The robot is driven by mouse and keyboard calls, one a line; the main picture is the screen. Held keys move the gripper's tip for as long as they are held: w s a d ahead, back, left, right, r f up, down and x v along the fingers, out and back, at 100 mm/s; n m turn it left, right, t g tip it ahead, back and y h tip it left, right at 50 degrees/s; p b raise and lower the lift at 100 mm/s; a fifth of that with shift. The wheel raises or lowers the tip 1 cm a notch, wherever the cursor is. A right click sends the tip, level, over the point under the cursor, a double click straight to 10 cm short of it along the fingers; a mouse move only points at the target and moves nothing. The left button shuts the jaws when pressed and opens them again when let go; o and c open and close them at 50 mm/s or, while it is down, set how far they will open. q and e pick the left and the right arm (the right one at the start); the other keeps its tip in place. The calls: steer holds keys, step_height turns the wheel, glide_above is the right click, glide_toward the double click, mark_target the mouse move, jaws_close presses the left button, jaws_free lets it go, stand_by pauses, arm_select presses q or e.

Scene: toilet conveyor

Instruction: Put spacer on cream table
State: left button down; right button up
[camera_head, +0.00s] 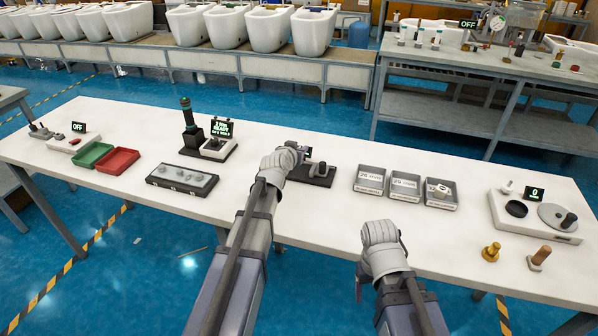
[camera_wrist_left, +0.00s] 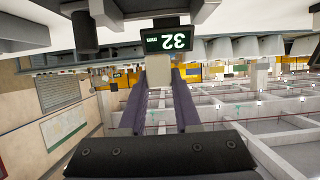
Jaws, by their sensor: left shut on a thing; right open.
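The cream table (camera_head: 270,225) is the long pale worktop across the head view. My left gripper (camera_head: 299,152) is over the dark measuring stand (camera_head: 318,180) at the table's middle. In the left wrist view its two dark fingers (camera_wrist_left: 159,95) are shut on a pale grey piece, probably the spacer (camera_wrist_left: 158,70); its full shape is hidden. The stand's display (camera_wrist_left: 166,40) reads 32 mm, upside down in that view. My right gripper (camera_head: 360,285) is open in front of the table's front edge, low and apart from everything.
Three grey labelled trays (camera_head: 371,180) stand right of the stand; the rightmost holds a round metal piece (camera_head: 440,190). A grey tray of parts (camera_head: 182,179), green (camera_head: 91,155) and red (camera_head: 118,161) trays lie left.

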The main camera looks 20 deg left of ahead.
mark_target(299, 172)
arm_select(q)
steer(key=shift+f+b, duration=2.45)
steer(key=shift+f, duration=0.65)
arm_select(e)
step_height(299, 172, down, 6)
arm_select(q)
steer(key=shift+f, duration=0.1)
arm_select(e)
steer(key=shift+f, duration=0.2)
arm_select(q)
steer(key=shift+f, duration=0.15)
steer(key=c, duration=0.6)
jaws_free()
steer(key=shift+r, duration=0.2)
steer(key=shift+r, duration=0.15)
steer(key=p+v, duration=0.4)
steer(key=v, duration=0.8)
steer(key=shift+p, duration=0.3)
arm_select(e)
step_height(299, 172, up, 5)
steer(key=shift+f, duration=0.1)
